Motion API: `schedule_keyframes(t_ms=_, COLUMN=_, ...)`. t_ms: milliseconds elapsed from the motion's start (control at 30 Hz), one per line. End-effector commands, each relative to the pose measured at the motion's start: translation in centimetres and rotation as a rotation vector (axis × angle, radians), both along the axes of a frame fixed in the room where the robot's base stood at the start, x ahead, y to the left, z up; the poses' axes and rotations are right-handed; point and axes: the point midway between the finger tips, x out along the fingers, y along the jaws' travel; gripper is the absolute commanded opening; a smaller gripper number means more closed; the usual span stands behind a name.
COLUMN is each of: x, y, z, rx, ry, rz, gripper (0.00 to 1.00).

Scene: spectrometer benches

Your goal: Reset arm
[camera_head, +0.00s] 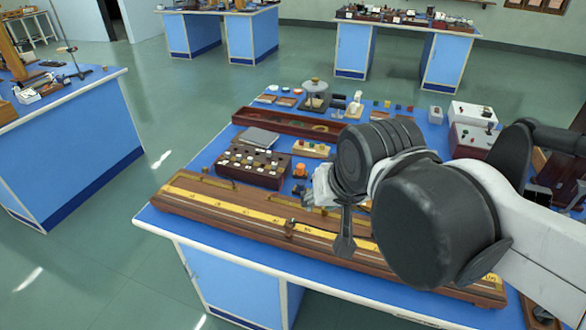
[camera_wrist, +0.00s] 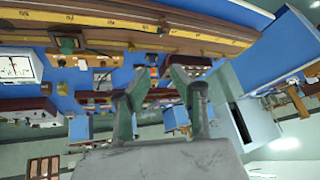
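My gripper (camera_head: 328,212) hangs over the blue bench, above the long wooden rail with the yellow scale (camera_head: 240,207). In the wrist view my gripper (camera_wrist: 159,76) shows two dark fingers spread apart with a gap between them. Nothing is held between the fingers. My forearm and wrist cover the right part of the bench in the head view. The wrist view looks along the bench from a tilted, upside-down angle, with the wooden rail (camera_wrist: 140,28) across the top.
A wooden block with several round pieces (camera_head: 252,168) and a long dark wooden tray (camera_head: 285,124) lie behind the rail. White boxes (camera_head: 471,116) stand at the back right. Other blue benches (camera_head: 70,140) stand to the left and back, with open floor between.

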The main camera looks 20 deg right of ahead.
Motion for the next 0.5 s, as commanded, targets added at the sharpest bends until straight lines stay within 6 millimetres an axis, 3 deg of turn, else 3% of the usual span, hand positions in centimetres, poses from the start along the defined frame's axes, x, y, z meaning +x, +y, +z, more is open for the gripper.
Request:
schedule_keyframes(t_ms=200, x=-1.53, y=0.0, z=-0.3, rx=-0.111, ry=-0.054, rz=0.167, gripper=0.22)
schedule_keyframes(t_ms=500, x=-1.61, y=0.0, z=-0.29, rx=-0.126, ry=-0.061, rz=0.189, gripper=0.22)
